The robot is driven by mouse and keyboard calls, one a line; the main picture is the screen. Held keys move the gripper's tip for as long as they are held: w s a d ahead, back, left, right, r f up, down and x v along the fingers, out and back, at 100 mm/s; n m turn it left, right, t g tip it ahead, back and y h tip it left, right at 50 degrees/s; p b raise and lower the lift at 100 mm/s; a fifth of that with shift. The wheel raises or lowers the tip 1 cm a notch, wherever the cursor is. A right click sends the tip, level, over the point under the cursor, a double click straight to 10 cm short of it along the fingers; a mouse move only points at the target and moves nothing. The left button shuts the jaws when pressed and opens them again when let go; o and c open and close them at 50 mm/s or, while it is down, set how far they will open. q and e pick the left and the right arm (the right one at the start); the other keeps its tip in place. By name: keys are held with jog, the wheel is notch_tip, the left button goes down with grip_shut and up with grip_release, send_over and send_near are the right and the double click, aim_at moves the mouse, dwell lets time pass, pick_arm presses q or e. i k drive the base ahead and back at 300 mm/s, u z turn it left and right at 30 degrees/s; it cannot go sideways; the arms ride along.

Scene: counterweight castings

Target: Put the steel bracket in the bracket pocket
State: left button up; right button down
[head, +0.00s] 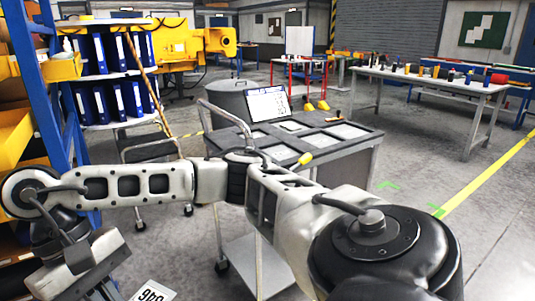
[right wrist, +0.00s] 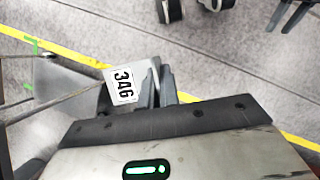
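In the head view, the label (head: 152,292) shows at the bottom edge, beside my right wrist and well left of the cart. The grey cart (head: 347,150) has several shallow recesses in its top; I cannot tell which is the bracket pocket. My left gripper is not in view.
A tilted panel (head: 268,104) stands at the cart's back, and a yellow object (head: 305,158) lies near its front edge. A shelf with blue binders (head: 115,100) stands left. A long workbench (head: 430,82) stands at the back right. Floor right of the cart is clear.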

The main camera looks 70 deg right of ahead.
aim_at(281, 153)
jog(key=z, duration=1.65)
jog(key=i, duration=2)
